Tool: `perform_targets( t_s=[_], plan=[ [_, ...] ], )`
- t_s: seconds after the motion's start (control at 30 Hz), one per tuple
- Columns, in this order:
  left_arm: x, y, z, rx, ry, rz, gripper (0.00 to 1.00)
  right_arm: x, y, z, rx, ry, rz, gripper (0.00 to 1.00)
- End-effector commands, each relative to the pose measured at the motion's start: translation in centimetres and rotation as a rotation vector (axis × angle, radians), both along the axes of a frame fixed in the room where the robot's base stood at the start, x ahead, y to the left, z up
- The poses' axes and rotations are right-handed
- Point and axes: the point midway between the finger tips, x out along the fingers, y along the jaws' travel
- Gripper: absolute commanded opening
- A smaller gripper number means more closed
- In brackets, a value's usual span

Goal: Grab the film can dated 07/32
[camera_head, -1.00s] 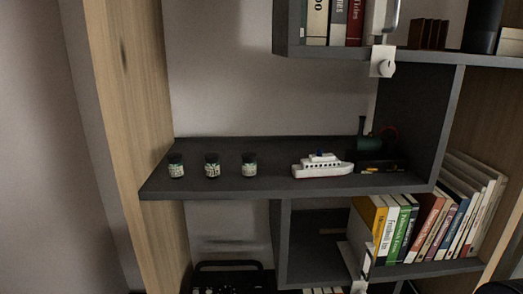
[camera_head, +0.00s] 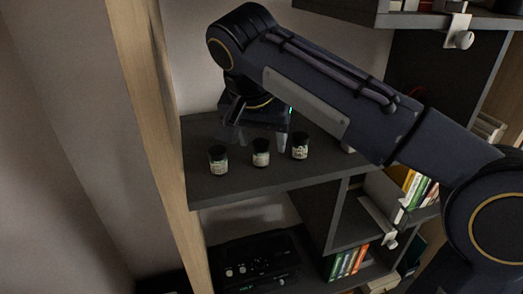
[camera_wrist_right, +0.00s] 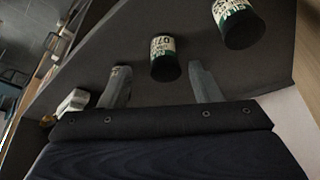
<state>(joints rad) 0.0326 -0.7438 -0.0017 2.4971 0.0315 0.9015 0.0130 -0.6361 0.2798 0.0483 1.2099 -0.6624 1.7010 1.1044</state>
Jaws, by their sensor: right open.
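Three small dark film cans with pale labels stand in a row on the dark shelf (camera_head: 325,170): a left can (camera_head: 218,160), a middle can (camera_head: 261,153) and a right can (camera_head: 300,147). My right gripper (camera_head: 258,139) is open, behind the row. In the right wrist view its fingers (camera_wrist_right: 160,70) spread to either side of the middle can (camera_wrist_right: 163,57), with no visible grip. Its label seems to begin 07; the rest is unclear. The left can (camera_wrist_right: 238,22) lies outside the fingers there. The right can is largely hidden by a finger. My left gripper is not in view.
A wooden upright (camera_head: 150,130) bounds the shelf on the left. The white toy ship (camera_wrist_right: 73,103) stands beyond the cans, mostly hidden by my arm in the head view. An upper shelf (camera_head: 385,14) overhangs at right. Books (camera_head: 345,262) are below.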

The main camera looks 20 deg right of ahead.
Motion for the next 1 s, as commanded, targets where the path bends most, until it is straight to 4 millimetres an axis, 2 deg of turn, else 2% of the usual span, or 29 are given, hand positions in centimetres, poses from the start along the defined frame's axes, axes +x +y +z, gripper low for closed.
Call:
perform_targets(
  t_s=[0.1, 0.23, 0.53, 0.9, 1.0],
  plan=[
    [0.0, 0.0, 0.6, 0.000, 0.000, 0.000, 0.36, 0.3, -0.1, -1.9, -0.004, 0.006, 0.000, 0.57],
    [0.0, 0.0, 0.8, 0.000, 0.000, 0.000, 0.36, 0.9, -0.4, -3.4, -0.002, 0.004, -0.002, 0.57],
    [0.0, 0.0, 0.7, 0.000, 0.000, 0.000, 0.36, 1.1, -0.4, -4.0, 0.001, 0.002, 0.001, 0.57],
    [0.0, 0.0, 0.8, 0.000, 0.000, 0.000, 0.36, 1.1, -0.4, -4.0, 0.000, 0.002, 0.002, 0.10],
    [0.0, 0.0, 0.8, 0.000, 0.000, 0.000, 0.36, 1.1, -0.4, -4.0, 0.000, 0.001, 0.002, 0.09]
  ],
)
